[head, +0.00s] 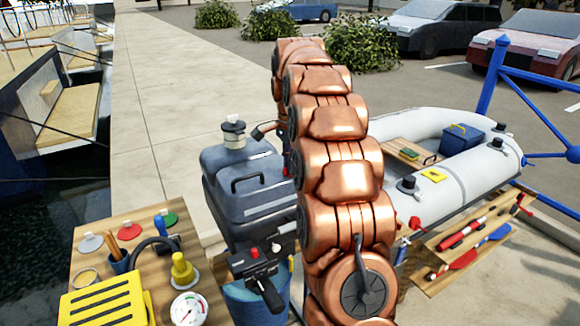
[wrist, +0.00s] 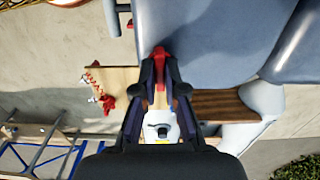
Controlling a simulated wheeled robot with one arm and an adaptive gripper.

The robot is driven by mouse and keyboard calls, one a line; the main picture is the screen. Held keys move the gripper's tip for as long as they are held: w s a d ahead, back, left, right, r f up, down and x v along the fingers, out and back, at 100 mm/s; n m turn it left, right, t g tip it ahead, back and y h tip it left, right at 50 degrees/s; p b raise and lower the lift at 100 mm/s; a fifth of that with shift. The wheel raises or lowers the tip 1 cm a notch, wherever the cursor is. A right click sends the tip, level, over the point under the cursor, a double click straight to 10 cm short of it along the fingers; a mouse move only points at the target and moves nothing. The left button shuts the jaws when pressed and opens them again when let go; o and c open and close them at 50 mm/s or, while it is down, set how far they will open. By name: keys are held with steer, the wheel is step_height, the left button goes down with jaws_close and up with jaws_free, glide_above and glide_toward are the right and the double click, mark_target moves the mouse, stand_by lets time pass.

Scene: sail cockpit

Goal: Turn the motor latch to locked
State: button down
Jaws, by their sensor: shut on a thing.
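In the wrist view my gripper (wrist: 160,68) has its two dark fingers closed around a red lever-like piece (wrist: 160,53), which looks like the motor latch. The red piece sticks out past the fingertips, against a large blue-grey surface (wrist: 205,40). Its locked or unlocked marking cannot be read. In the head view a dark grey-blue motor-like body (head: 245,190) stands left of my copper arm, with a black tiller-like handle (head: 262,275) in front. My arm hides the gripper and the latch there.
A grey inflatable boat (head: 465,165) lies on the right, with a wooden shelf of tools (head: 455,240) below. A wooden table (head: 95,260) with a yellow case (head: 105,305) and a gauge (head: 188,308) stands at front left. A blue railing (head: 535,90) is at right.

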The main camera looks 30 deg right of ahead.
steer(key=shift+m, duration=0.4)
steer(key=c, duration=1.2)
jaws_free()
steer(key=shift+c, duration=0.2)
